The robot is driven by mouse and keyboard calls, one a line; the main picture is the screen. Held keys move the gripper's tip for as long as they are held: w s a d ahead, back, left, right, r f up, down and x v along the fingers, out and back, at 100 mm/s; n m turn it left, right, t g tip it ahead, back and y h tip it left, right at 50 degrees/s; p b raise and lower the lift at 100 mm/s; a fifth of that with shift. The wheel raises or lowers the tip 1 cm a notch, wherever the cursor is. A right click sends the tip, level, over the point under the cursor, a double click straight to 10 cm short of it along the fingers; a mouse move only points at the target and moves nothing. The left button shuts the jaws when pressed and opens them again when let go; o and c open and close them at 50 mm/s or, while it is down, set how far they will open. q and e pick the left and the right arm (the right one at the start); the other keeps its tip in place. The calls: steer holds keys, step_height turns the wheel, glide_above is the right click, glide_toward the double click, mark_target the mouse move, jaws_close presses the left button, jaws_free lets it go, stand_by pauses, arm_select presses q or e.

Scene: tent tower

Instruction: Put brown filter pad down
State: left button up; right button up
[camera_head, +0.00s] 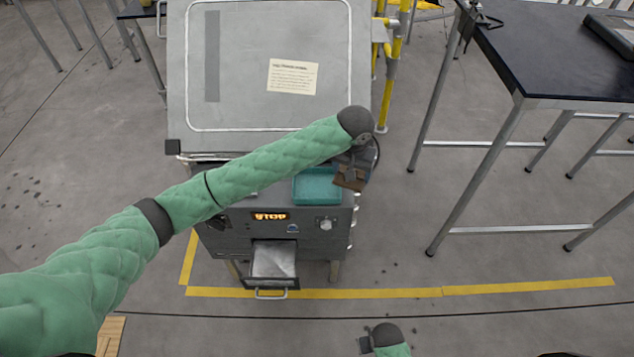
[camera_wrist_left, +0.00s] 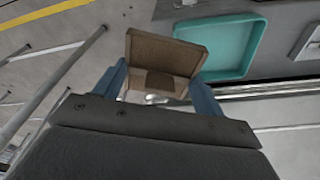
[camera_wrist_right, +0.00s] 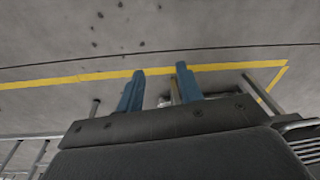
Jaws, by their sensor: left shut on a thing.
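The brown filter pad (camera_wrist_left: 168,55) is held between the two blue fingers of my left gripper (camera_wrist_left: 163,85). In the head view the pad (camera_head: 349,178) shows below the left wrist, at the right edge of the grey machine and beside the teal tray (camera_head: 317,186). In the left wrist view the teal tray (camera_wrist_left: 222,38) lies just beyond the pad to the right. Whether the pad touches the tray cannot be told. My right gripper (camera_wrist_right: 160,85) is open and empty above the floor; its wrist shows at the bottom of the head view.
The grey machine (camera_head: 228,236) has a lit STOP display (camera_head: 270,216) and an open drawer (camera_head: 272,262) at its front. A paper note (camera_head: 293,77) lies on its sloped lid. A dark table (camera_head: 555,60) stands at the right. Yellow tape (camera_head: 380,292) marks the floor.

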arm_select(q)
steer(key=p, duration=0.3)
glide_above(317, 187)
steer(key=f, duration=0.6)
steer(key=shift+s, duration=0.25)
steer(key=shift+f+p, duration=1)
steer(key=shift+f, duration=1.15)
arm_select(e)
steer(key=s+d+f, duration=0.1)
steer(key=f, duration=0.5)
steer(key=s+d+f, duration=0.2)
steer(key=f, duration=0.5)
steer(key=shift+s+d+f+t, duration=0.25)
steer(key=shift+f+t, duration=0.05)
arm_select(q)
steer(key=o, duration=0.9)
steer(key=shift+f, duration=0.1)
steer(key=shift+o, duration=0.3)
arm_select(e)
steer(key=shift+d, duration=0.1)
